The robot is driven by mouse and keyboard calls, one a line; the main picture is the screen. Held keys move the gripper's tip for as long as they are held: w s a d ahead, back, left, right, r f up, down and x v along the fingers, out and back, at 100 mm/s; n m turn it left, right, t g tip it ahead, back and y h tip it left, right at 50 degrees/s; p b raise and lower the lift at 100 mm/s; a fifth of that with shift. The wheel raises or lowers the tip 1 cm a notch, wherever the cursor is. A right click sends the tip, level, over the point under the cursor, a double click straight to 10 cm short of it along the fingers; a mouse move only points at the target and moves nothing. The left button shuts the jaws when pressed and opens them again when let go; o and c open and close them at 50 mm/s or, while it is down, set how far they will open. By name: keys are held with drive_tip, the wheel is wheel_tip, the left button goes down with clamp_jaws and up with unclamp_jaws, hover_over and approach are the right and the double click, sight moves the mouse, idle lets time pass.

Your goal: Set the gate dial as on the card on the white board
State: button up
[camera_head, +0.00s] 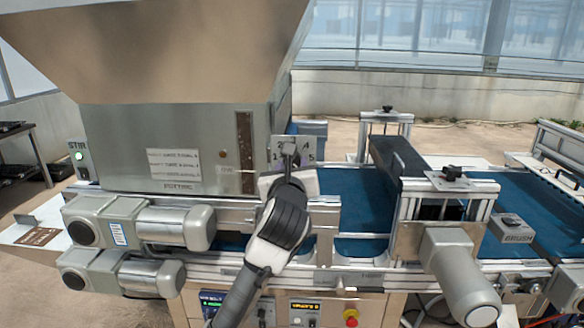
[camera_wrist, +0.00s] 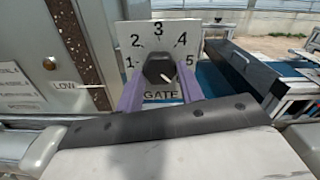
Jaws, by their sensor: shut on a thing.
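The gate dial is a dark knob (camera_wrist: 158,66) in front of a white plate (camera_wrist: 214,28) numbered 1 to 5 and marked GATE. My gripper (camera_wrist: 160,84) is shut on the knob, with a purple finger on each side of it. A short white mark shows on the knob's lower right, slanting down to the right below the 5. In the head view my gripper (camera_head: 289,158) covers much of the dial plate (camera_head: 309,132). White strips with small print (camera_head: 174,163) sit on the hopper front; their text is too small to read.
The steel hopper (camera_head: 120,125), with a brown sight strip (camera_head: 245,145) and a LOW label (camera_wrist: 63,86), stands close left of the dial. A blue belt (camera_head: 355,195) runs right under a dark roller cover (camera_head: 398,158). Grey motors (camera_head: 175,227) and a red button (camera_head: 351,316) are below.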

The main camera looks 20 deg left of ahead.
drive_tip(key=shift+c, duration=0.5)
drive_tip(key=shift+n, duration=0.4)
drive_tip(key=n+b, duration=0.1)
drive_tip(key=n, duration=0.2)
drive_tip(key=shift+d+f+b, duration=0.1)
drive_tip(key=shift+b, duration=0.2)
drive_tip(key=n, duration=0.3)
drive_tip(key=shift+n+b, duration=0.3)
drive_tip(key=shift+b, duration=0.1)
drive_tip(key=n, duration=0.3)
drive_tip(key=shift+n, duration=0.3)
drive_tip(key=n, duration=0.3)
drive_tip(key=shift+r+n, duration=0.2)
drive_tip(key=shift+n, duration=0.2)
drive_tip(key=n+p, duration=0.1)
drive_tip(key=n, duration=0.5)
drive_tip(key=n+p, duration=0.1)
drive_tip(key=n, duration=0.5)
drive_tip(key=shift+p, duration=0.3)
